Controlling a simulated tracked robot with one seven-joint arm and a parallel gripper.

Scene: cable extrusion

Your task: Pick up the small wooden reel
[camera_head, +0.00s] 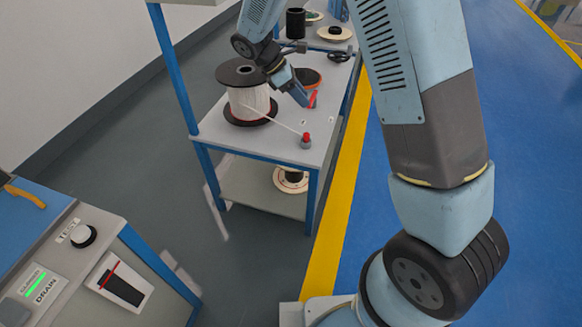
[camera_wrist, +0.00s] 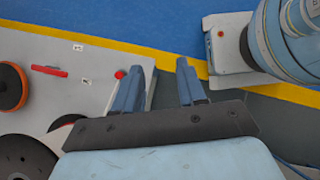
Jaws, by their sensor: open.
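My gripper (camera_wrist: 160,74) is open and empty in the wrist view, its two blue fingers apart over the table edge and floor. In the head view my gripper (camera_head: 304,98) hangs above the grey table, right of the large white-wound reel. A pale, wood-coloured reel with a dark centre (camera_head: 291,180) lies on the lower shelf, partly hidden by the tabletop. Another small pale reel with a dark middle (camera_head: 335,33) sits at the far end of the bench. I cannot tell which is the small wooden reel. Neither shows clearly in the wrist view.
The large reel (camera_head: 249,98) has black flanges and a pale strand running to a red-topped grey piece (camera_head: 306,141). An orange-and-black disc (camera_wrist: 12,86) and a red bar (camera_wrist: 48,71) lie on the table. A blue post (camera_head: 174,65) stands at the left. Blue floor is clear at right.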

